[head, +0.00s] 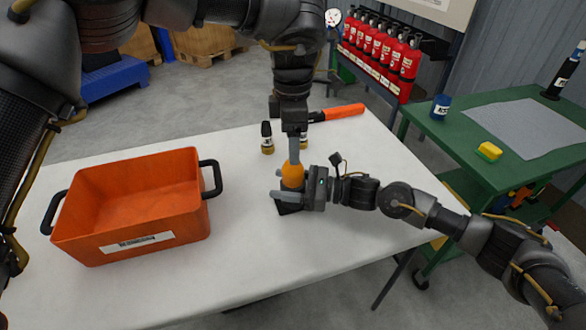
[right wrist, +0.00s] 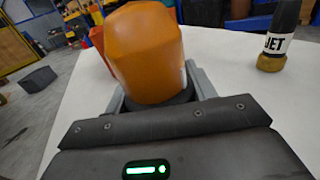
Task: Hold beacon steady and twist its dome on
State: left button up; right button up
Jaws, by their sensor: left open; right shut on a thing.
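The beacon stands on the white table, with its orange dome (head: 292,175) above its dark base (head: 288,208). In the right wrist view the dome (right wrist: 145,50) sits over the dark base (right wrist: 178,96), tilted in the picture. I cannot tell whether the dome is fully seated. My right gripper (head: 285,196) is shut on the beacon low down, reaching in from the right. My left gripper (head: 294,148) points down from above, open, with its fingers at the top of the dome. Whether they touch it is unclear.
An orange bin (head: 80,220) with black handles stands on the table (head: 350,220) at left. A green bench (head: 470,150) is at right. The table's front is clear.

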aim_at(293, 169)
pick_arm(q)
notch_tip(293, 169, down, 9)
jog(key=shift+s+r, duration=0.1)
jog(key=shift+r, duration=0.1)
jog(key=c, duration=1)
jog(key=shift+n, duration=2.9)
